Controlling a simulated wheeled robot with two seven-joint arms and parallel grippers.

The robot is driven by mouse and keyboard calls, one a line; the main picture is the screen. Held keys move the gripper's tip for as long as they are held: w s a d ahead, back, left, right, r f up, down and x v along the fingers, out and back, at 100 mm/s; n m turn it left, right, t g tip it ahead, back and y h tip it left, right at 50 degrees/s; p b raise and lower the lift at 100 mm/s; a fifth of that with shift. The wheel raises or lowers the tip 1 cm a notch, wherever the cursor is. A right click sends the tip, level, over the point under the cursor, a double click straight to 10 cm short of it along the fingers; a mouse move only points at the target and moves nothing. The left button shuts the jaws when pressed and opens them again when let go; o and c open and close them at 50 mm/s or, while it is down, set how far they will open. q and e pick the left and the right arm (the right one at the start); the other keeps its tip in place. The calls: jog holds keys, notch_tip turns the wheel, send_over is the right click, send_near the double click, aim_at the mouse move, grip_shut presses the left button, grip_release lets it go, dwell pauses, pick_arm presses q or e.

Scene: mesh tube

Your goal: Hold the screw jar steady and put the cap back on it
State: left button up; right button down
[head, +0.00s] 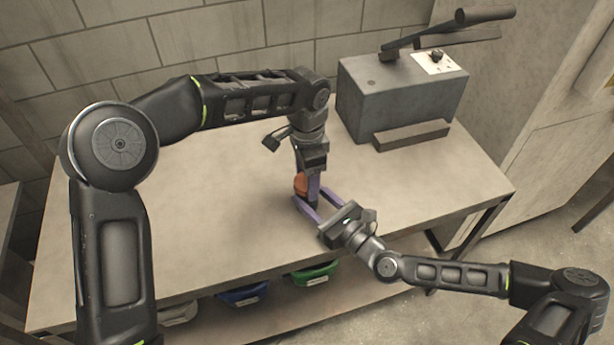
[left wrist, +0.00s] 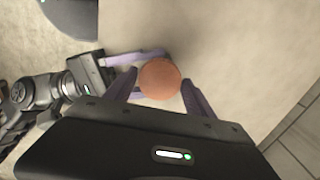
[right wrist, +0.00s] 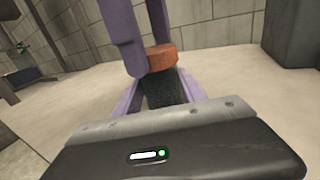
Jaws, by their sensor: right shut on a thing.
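The dark jar (right wrist: 165,88) stands upright on the table between the purple fingers of my right gripper (head: 307,208), which is shut on it from the side. The orange-brown cap (left wrist: 159,79) sits at the jar's top, level in the right wrist view (right wrist: 162,58). I cannot tell whether it is threaded on. My left gripper (left wrist: 159,82) points down from above, with one finger on each side of the cap. Its fingertips are at or very near the cap's edge, and I cannot tell whether they grip it. In the head view the fingers partly hide the jar and cap.
The pale table (head: 230,220) is mostly clear around the jar. A grey box machine with a lever (head: 400,95) stands at the back right, with a grey block (head: 412,135) before it. Blue (head: 243,294) and green (head: 312,272) bins sit below the table's front edge.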

pick_arm(q)
jog(key=o, duration=0.3)
jog(key=shift+r, duration=0.1)
notch_tip(320, 180, up, 12)
jog(key=shift+f, duration=0.1)
dwell(0.6)
pick_arm(e)
jog(key=c, duration=0.6)
grip_release()
jog(key=shift+s, duration=0.1)
